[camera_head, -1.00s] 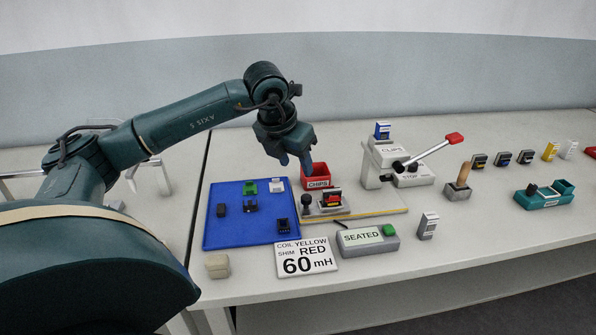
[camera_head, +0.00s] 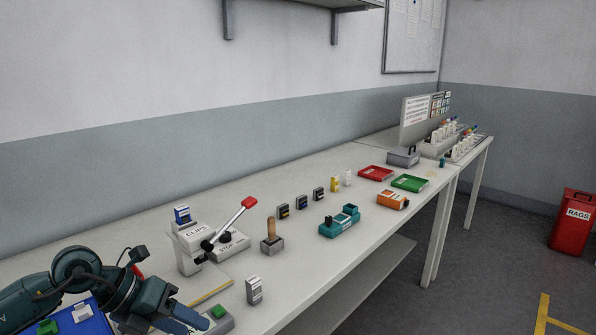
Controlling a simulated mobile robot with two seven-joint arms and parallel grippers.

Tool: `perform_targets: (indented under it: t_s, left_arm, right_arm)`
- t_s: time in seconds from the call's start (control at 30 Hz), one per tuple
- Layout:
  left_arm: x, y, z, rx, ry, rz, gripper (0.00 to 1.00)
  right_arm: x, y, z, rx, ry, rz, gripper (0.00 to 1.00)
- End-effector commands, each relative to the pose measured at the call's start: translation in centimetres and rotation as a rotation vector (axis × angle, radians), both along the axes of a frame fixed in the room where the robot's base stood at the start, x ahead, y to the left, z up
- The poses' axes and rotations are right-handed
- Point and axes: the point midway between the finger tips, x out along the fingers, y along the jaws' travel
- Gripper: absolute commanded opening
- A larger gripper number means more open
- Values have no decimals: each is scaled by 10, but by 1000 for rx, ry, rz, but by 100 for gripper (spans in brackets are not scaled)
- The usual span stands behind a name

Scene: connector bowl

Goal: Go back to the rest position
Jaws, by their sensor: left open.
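My left gripper (camera_head: 180,320) is at the bottom left of the head view, dark teal, with its arm coming in from the left. It is open and I see nothing held in it. It is beside the grey box with the green button (camera_head: 218,313), partly in front of it. The blue mat (camera_head: 92,324) is cut off by the lower edge and partly hidden by the arm. My right gripper is not in view.
The clip press (camera_head: 190,246) with its red-tipped lever (camera_head: 249,203) stands right of the arm. A wooden-handled tool (camera_head: 271,232), a teal fixture (camera_head: 340,222), red tray (camera_head: 376,173) and green tray (camera_head: 410,182) are farther along. A red RAGS bin (camera_head: 573,222) stands on the floor.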

Motion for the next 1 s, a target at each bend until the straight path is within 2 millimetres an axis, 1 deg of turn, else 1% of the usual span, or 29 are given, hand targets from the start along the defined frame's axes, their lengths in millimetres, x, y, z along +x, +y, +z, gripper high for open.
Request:
perform_targets:
  t_s: [0.03,0.07,0.1,0.17,0.2,0.27,0.3,0.37,0.43,0.47,0.5,0.57,0.6,0.67,0.7,0.8,0.9,1.0]
  left_arm:
    - [-14,-41,-4,-180,41,-26,46]
    - [-21,-63,-2,-297,63,-27,46]
    - [-29,-88,3,-456,93,-10,46]
    - [-38,-115,13,-681,143,49,46]
    - [-40,-127,20,-826,182,112,46]
    - [-39,-135,26,-1025,245,238,46]
    - [-37,-135,26,-1145,293,343,46]
    - [-34,-129,19,-1303,371,527,46]
    - [-32,-115,-3,-1444,473,779,46]
    - [-33,-108,-16,-1489,521,896,46]
    - [-38,-99,-38,-1537,591,1058,46]
    - [-53,-86,-74,-1571,700,1303,46]
    - [-66,-80,-98,-1573,769,1454,46]
    - [-88,-74,-128,-1556,864,1638,46]
    - [-102,-72,-144,-1538,918,1737,46]
    - [-132,-71,-173,-1488,1027,1918,46]
    - [-150,-72,-187,-1453,1090,2011,46]
    - [-157,-73,-192,-1437,1113,2044,46]
  right_arm:
    - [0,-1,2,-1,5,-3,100]
    - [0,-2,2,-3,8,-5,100]
    - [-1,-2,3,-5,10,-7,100]
    - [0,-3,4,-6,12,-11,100]
    - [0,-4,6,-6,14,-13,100]
    - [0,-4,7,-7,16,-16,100]
    - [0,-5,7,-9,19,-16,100]
    - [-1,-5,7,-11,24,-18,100]
    - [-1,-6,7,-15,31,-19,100]
    - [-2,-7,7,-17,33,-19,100]
    - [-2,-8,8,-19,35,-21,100]
    - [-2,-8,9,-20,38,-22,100]
    - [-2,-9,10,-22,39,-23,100]
    - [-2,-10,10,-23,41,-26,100]
    - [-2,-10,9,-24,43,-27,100]
    - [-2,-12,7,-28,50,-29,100]
    - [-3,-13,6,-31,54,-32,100]
    - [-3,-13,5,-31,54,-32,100]
